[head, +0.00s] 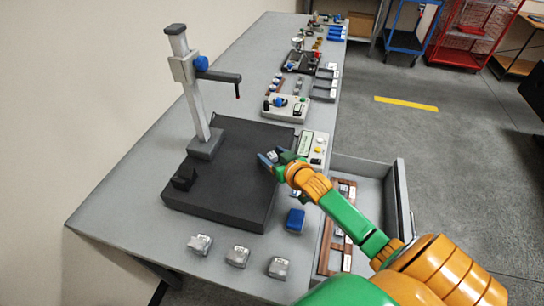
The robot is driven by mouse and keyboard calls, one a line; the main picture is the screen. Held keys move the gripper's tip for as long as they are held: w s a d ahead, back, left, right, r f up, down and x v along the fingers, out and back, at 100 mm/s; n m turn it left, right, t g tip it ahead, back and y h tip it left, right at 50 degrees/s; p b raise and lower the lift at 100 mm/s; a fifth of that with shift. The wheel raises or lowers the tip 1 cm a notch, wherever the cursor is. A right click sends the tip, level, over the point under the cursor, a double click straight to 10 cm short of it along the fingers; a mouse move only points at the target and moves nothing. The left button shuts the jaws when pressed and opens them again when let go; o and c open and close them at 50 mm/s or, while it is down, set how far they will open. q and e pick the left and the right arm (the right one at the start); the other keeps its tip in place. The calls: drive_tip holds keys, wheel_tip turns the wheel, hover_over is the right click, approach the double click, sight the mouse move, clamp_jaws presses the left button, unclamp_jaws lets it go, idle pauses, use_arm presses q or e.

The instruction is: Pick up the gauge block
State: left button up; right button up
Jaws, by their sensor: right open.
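My right gripper (277,161) is open at the right edge of the black surface plate (225,207). A small grey block (271,156), which looks like the gauge block, shows at its fingertips. The fingers partly cover it, and I cannot tell whether they touch it. Several similar small grey pieces are in view: three labelled ones, at left (200,244), middle (238,256) and right (278,267), sit along the table's near edge. My left gripper is not in view.
A height stand (190,85) with a blue knob rises from the plate's back left. A blue block (295,220) lies right of the plate. An open drawer (402,198) with a wooden rack juts out under my right arm. Instruments fill the far table.

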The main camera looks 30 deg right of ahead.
drive_tip(key=shift+w+f, duration=0.1)
drive_tip(key=shift+w, duration=0.1)
drive_tip(key=shift+c, duration=0.4)
drive_tip(key=shift+s+r, duration=0.2)
drive_tip(key=shift+s, duration=0.15)
drive_tip(key=c, duration=0.7)
clamp_jaws()
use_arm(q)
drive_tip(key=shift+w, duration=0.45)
use_arm(e)
drive_tip(key=shift+w, duration=0.1)
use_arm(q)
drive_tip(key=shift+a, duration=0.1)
